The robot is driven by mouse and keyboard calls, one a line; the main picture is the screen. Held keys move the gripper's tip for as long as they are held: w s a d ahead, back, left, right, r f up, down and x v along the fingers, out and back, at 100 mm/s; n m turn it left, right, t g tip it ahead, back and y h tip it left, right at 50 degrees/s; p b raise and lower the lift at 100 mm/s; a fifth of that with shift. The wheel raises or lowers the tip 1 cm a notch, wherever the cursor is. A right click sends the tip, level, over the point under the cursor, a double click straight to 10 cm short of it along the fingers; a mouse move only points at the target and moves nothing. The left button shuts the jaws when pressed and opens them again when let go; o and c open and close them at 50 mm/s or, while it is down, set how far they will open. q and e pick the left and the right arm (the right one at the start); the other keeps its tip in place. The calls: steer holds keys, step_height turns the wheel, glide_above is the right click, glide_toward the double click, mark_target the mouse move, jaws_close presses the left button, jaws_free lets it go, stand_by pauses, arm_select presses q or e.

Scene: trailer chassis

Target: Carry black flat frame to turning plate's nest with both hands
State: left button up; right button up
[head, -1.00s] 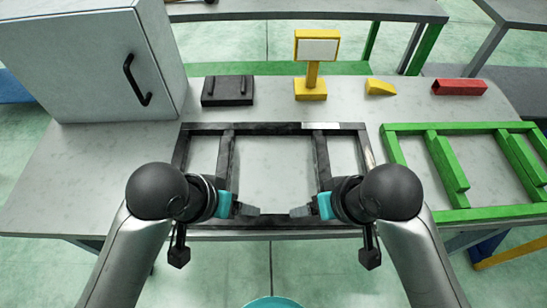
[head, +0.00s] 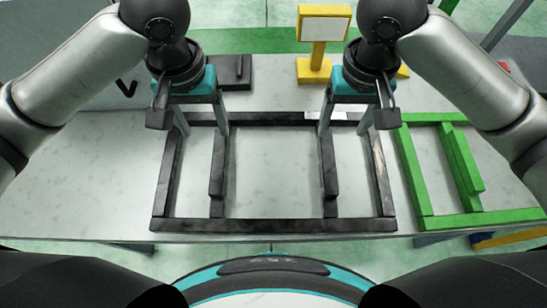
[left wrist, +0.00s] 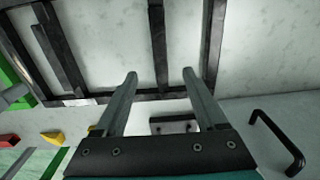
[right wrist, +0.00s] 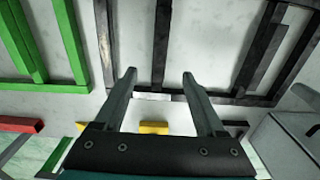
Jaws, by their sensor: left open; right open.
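The black flat frame (head: 275,225), a rectangle with two inner crossbars, lies flat on the grey table beside the green frame. My left gripper (head: 203,133) is open over its back bar, near the back left corner. My right gripper (head: 344,133) is open over the same bar, near the back right corner. In the left wrist view the open fingers (left wrist: 160,75) straddle an inner crossbar from above. In the right wrist view the open fingers (right wrist: 159,74) do likewise. Contact with the frame cannot be told. I cannot make out the turning plate's nest.
A green frame (head: 480,220) lies just right of the black frame. Behind my grippers stand a black block (head: 236,72), a yellow stand with a white panel (head: 320,62) and a yellow wedge (right wrist: 153,128). The table left of the frame (head: 90,190) is clear.

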mark_target(218, 159)
arm_select(q)
step_height(218, 159, down, 15)
steer(key=shift+f, duration=0.15)
arm_select(e)
step_height(218, 159, down, 15)
steer(key=shift+f, duration=0.15)
arm_select(q)
jaws_close()
arm_select(e)
jaws_close()
stand_by(1.0)
